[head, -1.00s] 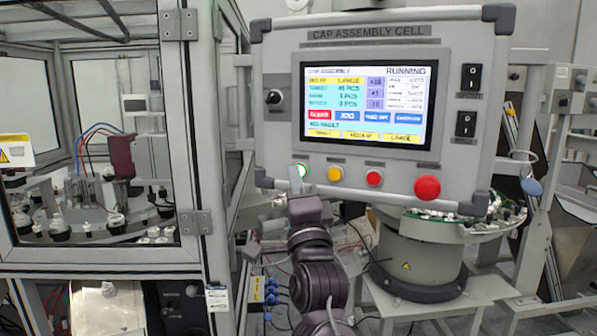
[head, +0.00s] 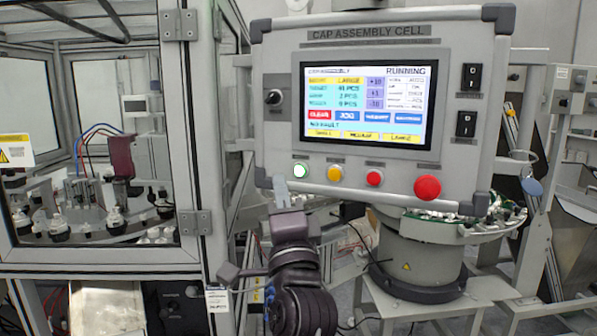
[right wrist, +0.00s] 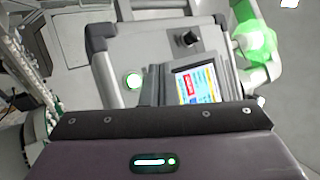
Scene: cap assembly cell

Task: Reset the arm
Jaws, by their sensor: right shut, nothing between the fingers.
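The control panel (head: 465,160) hangs in the middle of the head view, with a lit screen (head: 365,100) that reads RUNNING. Below the screen is a row with a lit green button (head: 301,171), a yellow button (head: 335,174), a red button (head: 374,179) and a larger red button (head: 428,187). My right gripper (head: 281,190) is shut and empty, below and left of the green button and apart from it. In the right wrist view the lit green button (right wrist: 133,80) and part of the screen (right wrist: 190,87) show. My left gripper is not in view.
A framed glass enclosure (head: 190,130) with capping parts inside stands at the left. A bowl feeder (head: 415,255) stands below and behind the panel. A blue-ended handle (head: 532,187) sits right of the panel. A green lamp (right wrist: 255,40) shows in the right wrist view.

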